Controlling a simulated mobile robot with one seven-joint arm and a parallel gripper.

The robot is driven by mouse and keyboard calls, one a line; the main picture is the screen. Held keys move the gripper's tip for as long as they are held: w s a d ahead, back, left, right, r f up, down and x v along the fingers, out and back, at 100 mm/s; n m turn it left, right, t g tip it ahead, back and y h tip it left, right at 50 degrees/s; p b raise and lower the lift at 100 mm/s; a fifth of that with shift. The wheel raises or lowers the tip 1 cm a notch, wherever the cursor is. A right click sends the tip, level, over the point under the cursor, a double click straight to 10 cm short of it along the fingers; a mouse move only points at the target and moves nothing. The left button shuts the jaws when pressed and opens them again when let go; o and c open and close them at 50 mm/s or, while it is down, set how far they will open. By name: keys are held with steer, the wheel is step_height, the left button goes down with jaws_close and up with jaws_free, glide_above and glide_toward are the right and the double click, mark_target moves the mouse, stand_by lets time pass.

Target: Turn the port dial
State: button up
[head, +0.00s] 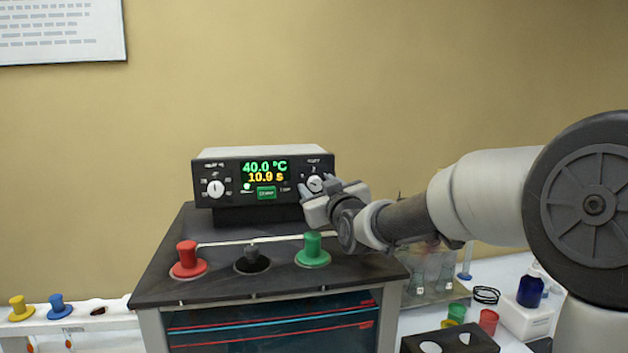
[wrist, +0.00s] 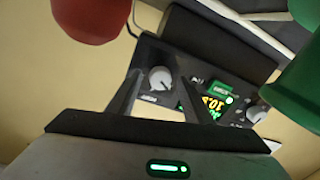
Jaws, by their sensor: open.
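The analyser box (head: 225,169) has a round white dial at each end of its black front. The dial at the right end (head: 315,184), which I take for the port dial, is right at my gripper (head: 318,190). In the wrist view this dial (wrist: 160,78) shows between the tips of my open gripper (wrist: 157,86), with its face uncovered. I cannot tell whether the fingers touch it. The other dial (head: 215,188) is at the left end, clear of my gripper; it also shows in the wrist view (wrist: 256,113).
Red (head: 188,260), black (head: 252,259) and green (head: 312,250) plugs stand on the dark bath top below. Glassware and cups crowd the right bench.

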steer(key=shift+w, duration=0.2)
steer(key=shift+s, duration=0.1)
steer(key=shift+c, duration=0.4)
steer(key=c, duration=1)
